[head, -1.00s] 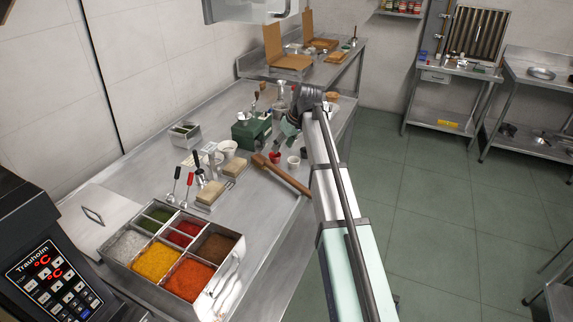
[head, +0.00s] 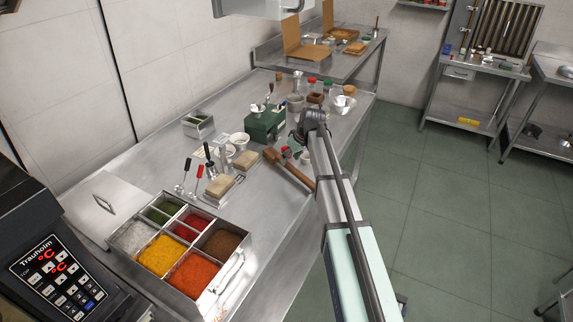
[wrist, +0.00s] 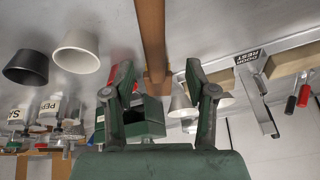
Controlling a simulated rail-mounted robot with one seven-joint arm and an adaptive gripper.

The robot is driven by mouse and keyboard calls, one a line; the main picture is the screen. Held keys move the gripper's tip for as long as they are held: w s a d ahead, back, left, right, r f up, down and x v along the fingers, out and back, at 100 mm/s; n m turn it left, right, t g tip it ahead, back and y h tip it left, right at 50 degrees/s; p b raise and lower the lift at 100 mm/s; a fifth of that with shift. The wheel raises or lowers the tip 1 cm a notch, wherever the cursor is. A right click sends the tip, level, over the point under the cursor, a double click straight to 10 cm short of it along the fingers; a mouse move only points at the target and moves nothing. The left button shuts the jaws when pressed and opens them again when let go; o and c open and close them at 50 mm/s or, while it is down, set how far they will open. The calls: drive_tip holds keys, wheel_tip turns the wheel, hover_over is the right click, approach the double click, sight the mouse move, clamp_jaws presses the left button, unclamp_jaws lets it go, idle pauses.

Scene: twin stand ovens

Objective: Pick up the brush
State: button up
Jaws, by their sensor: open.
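A long brown wooden tool with a thicker block end (head: 290,168) lies slantwise near the right edge of the steel counter. It looks like the brush, but I see no bristles. In the wrist view its shaft (wrist: 151,38) runs from the top edge down, its end lying between my fingertips in the picture. My gripper (wrist: 158,76) is open, with one dark green finger on each side. The gap in depth is unclear. In the head view my arm and wrist partly hide the gripper above the counter, beside the tool.
A green box (head: 265,124) stands just beyond the tool. Tan blocks (head: 220,186), white cups (head: 241,142) and red- and black-handled tools stand to the left. A tray of coloured toppings (head: 157,255) is nearer. In the wrist view, dark and white cups (wrist: 76,52) are at left.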

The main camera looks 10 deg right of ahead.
sight(287, 165)
drive_tip(key=shift+w+p+x, duration=0.15)
drive_tip(key=shift+p+x, duration=0.55)
drive_tip(key=shift+x, duration=0.85)
drive_tip(key=shift+w+p+x, duration=0.15)
drive_tip(key=shift+p+x, duration=0.55)
drive_tip(key=shift+x, duration=0.85)
drive_tip(key=shift+d, duration=0.2)
clamp_jaws()
